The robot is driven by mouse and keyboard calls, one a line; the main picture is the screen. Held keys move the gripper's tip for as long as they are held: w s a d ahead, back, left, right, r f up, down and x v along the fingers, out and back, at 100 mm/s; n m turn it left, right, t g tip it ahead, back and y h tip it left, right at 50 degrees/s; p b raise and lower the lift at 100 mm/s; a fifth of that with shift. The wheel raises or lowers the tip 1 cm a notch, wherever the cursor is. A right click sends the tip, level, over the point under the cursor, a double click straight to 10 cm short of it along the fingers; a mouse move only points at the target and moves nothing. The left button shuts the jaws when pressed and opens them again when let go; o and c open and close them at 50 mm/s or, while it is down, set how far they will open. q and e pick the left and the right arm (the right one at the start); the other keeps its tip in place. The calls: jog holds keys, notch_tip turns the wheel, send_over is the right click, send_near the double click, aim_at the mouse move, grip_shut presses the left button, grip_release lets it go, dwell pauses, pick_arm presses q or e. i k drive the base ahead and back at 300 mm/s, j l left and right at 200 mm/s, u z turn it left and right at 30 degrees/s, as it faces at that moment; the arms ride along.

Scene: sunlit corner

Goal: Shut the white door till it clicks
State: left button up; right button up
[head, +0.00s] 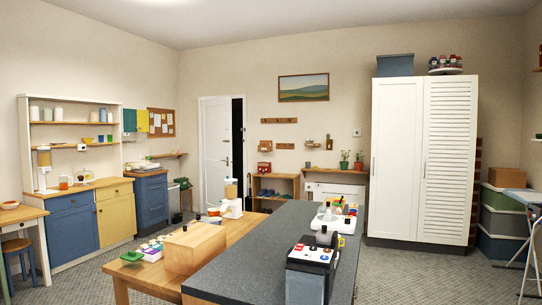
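The white door (215,138) stands in the back wall, left of the middle in the head view. It is ajar: a tall dark gap (237,130) shows between its right edge and the frame. A small dark handle (228,161) sits near its right edge. Its lower right part is partly hidden by things on the wooden table. Neither of my grippers is in view.
A grey-topped counter (262,240) and a wooden table (148,272) stand between me and the door. Carpeted floor (107,262) is open on the left. A closed white wardrobe (397,150) stands right; blue and yellow cabinets (72,228) line the left wall.

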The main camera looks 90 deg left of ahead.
aim_at(216, 113)
jog(key=u, duration=3.25)
jog(key=i+j+u, duration=0.1)
jog(key=i+u, duration=0.15)
jog(key=i, duration=0.15)
jog(key=i+u, duration=0.3)
jog(key=i+j+u, duration=0.2)
jog(key=i+u, duration=0.2)
jog(key=i, duration=0.25)
jog(key=i+u, duration=0.45)
jog(key=i, duration=0.2)
jog(key=i+l+u, duration=0.2)
jog(key=i+u, duration=0.2)
jog(key=i, duration=0.25)
jog(key=i+z, duration=0.1)
jog(key=i, duration=0.5)
jog(key=i+j+z, duration=0.1)
jog(key=i, duration=0.45)
jog(key=i+j+z, duration=0.1)
jog(key=i, duration=0.45)
jog(key=i+l+z, duration=0.25)
jog(key=i+z, duration=1.1)
jog(key=i+j+z, duration=0.45)
jog(key=i+l+z, duration=0.2)
jog(key=i+z, duration=0.2)
jog(key=i, duration=0.5)
jog(key=i+j+z, duration=0.1)
jog(key=i+z, duration=0.25)
jog(key=i, duration=0.55)
jog(key=i+l+u, duration=0.1)
jog(key=i, duration=1.65)
